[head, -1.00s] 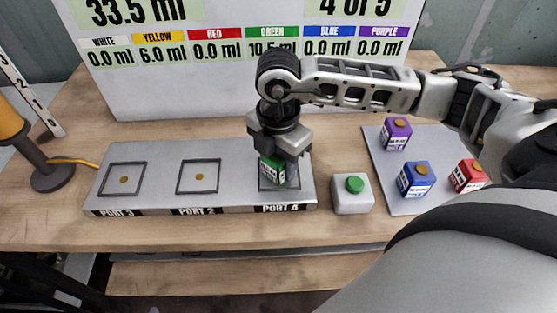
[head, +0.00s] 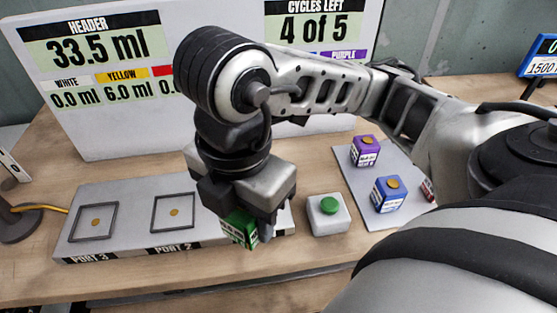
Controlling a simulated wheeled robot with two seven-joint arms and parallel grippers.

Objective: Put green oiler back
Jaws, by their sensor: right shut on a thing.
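The green oiler (head: 238,229) is a small green box with a white label. My right gripper (head: 243,217) is shut on it and holds it, a little tilted in the picture, in front of the right end of the grey port block (head: 128,212). The oiler looks raised above the block. A grey tray (head: 352,188) stands to the right, with a purple oiler (head: 365,151), a blue oiler (head: 388,194) and a red oiler (head: 428,190) partly hidden by my arm. My left gripper is not in view.
A grey box with a green button (head: 328,205) stands between the port block and the tray. Ports 3 and 2 are empty. A display board (head: 110,85) stands behind, reading 33.5 ml and 4 of 5 cycles left. A small blue-framed display (head: 542,58) is at the far right.

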